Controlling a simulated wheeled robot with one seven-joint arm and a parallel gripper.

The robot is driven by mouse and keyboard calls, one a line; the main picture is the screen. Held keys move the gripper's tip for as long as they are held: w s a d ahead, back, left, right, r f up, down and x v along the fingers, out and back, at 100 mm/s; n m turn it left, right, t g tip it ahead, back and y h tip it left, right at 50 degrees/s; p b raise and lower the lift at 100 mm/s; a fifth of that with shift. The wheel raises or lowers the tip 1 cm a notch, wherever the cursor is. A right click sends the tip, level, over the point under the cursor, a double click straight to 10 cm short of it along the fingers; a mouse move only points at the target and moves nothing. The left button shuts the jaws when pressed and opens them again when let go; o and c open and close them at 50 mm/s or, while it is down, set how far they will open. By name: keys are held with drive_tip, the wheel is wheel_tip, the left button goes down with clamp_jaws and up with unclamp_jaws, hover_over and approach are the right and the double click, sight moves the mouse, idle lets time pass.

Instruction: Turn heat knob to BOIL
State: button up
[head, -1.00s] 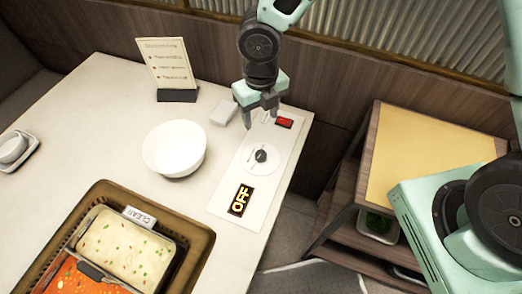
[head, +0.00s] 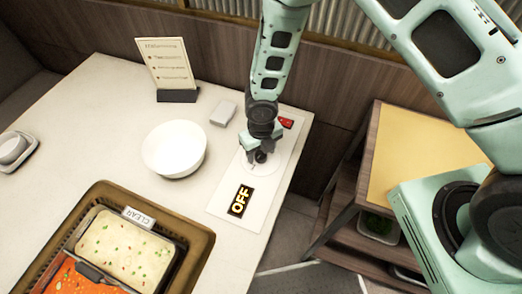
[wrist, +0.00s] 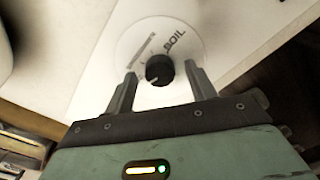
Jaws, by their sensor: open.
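The heat knob (wrist: 159,69) is a small black knob on a round white dial (wrist: 135,42) marked BOIL. In the wrist view it sits between the open fingers of my gripper (wrist: 160,90), with a gap visible on each side. In the head view my gripper (head: 261,152) is over the dial and mostly hides the knob. The display (head: 241,201) on the white control panel (head: 222,204) reads OFF in yellow letters.
A red switch (head: 286,123) is just behind my gripper. A white bowl (head: 174,148) and a small white block (head: 223,113) stand to the left. A sign stand (head: 177,95) is farther back.

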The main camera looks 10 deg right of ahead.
drive_tip(key=shift+f, duration=0.1)
drive_tip(key=c, duration=1)
